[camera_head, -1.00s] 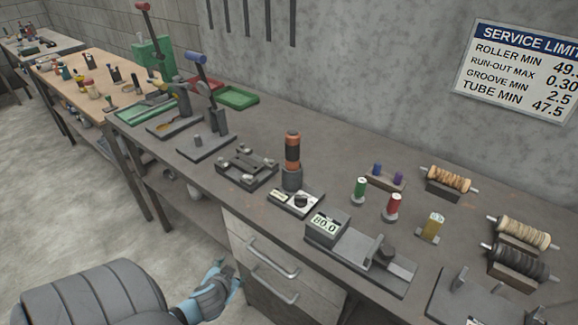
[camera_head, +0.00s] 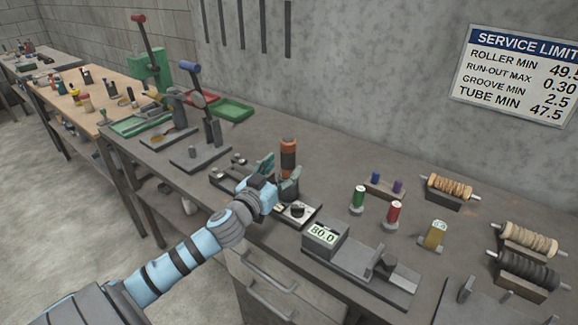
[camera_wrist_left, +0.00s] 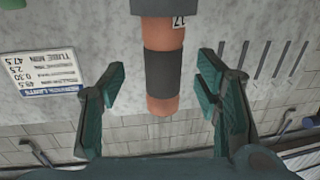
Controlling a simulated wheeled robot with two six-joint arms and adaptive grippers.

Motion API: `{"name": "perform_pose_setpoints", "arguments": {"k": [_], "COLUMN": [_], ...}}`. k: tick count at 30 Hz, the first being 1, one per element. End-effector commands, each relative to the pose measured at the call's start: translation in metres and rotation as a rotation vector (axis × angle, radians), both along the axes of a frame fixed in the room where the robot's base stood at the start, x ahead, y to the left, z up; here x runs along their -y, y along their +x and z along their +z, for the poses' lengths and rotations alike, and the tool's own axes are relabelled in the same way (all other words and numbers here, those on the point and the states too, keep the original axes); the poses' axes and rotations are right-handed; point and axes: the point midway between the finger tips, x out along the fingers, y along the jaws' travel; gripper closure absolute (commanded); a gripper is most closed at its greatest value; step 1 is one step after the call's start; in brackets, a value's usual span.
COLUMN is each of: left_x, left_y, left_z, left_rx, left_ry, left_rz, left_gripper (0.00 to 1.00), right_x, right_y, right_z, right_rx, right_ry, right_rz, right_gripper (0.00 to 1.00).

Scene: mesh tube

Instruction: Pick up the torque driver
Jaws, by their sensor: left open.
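The torque driver (camera_head: 288,160), with an orange and black handle, stands upright in a dark holder (camera_head: 289,188) on the grey bench. My left gripper (camera_head: 279,168) is at the driver, its arm reaching in from the lower left. In the left wrist view the driver's handle (camera_wrist_left: 162,70) lies between the two teal fingers (camera_wrist_left: 160,90), with a gap on each side. The fingers are open and do not appear to touch it. The driver's lower part is partly hidden by my gripper in the head view. My right gripper is not in view.
A small gauge unit (camera_head: 299,211) sits just in front of the holder, and a box with a display (camera_head: 323,237) is to its right. A plate with knobs (camera_head: 228,170) is left of my gripper. Green and red spools (camera_head: 394,213) stand to the right.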

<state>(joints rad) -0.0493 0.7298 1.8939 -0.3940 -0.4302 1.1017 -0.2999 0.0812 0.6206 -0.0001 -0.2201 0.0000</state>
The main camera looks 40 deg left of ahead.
Motion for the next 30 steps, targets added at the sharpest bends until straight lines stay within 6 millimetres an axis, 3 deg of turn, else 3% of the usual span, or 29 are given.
{"name": "perform_pose_setpoints", "arguments": {"k": [6,13,24,30], "left_x": [-0.010,-0.010,-0.010,-0.010], "left_y": [0.039,0.044,0.043,0.044], "left_z": [0.005,0.002,0.001,0.002], "left_rx": [0.002,0.000,-0.001,0.001], "left_ry": [-0.005,-0.001,0.000,0.001], "left_rz": [0.002,0.000,0.001,0.000], "left_gripper": [0.43,0.43,1.00,1.00], "right_x": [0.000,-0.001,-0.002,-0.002], "right_y": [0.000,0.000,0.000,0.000], "right_z": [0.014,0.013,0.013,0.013], "right_rx": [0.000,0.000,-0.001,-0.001], "right_ry": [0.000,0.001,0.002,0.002], "right_rz": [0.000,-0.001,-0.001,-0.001], "right_gripper": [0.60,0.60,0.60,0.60]}}
